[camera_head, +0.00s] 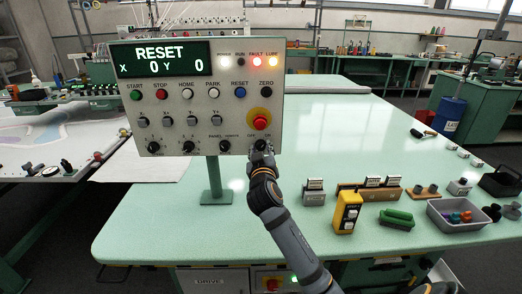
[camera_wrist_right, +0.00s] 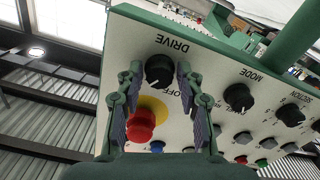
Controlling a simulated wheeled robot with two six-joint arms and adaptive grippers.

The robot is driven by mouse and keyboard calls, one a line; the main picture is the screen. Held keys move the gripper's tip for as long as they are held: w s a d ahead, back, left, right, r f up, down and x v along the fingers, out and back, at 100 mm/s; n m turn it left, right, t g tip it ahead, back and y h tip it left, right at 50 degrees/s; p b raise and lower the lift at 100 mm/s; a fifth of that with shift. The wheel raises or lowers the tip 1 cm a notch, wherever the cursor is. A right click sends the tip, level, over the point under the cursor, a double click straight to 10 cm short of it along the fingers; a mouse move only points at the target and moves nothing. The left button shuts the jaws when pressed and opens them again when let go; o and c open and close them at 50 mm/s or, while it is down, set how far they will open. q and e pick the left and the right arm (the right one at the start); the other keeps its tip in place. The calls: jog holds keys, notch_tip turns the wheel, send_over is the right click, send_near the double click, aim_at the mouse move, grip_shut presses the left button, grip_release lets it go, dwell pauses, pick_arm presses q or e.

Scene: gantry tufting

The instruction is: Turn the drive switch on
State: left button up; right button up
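The control panel (camera_head: 150,105) stands on a post on the green table. Its display (camera_head: 160,58) reads RESET, X 0, Y 0. The black round drive switch (camera_wrist_right: 159,70) is under the word DRIVE in the right wrist view, with OFF printed on its other side. My right gripper (camera_wrist_right: 160,80) is open, with one finger on each side of the switch and visible gaps between. I cannot tell how deep the fingertips reach. In the head view my right gripper (camera_head: 262,150) covers most of the switch at the panel's lower right corner. My left gripper is out of view.
A red emergency button (camera_head: 260,121) on a yellow disc sits close by the switch. The mode knob (camera_wrist_right: 238,97) is beside it. On the table stand a yellow device (camera_head: 346,212), a green brush (camera_head: 396,219) and a grey tray (camera_head: 437,222). The table's middle is clear.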

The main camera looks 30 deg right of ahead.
jog(key=shift+o, duration=1.1)
jog(key=shift+s, duration=0.1)
jog(key=v, duration=0.7)
jog(key=shift+s+a, duration=0.1)
jog(key=shift+s, duration=0.05)
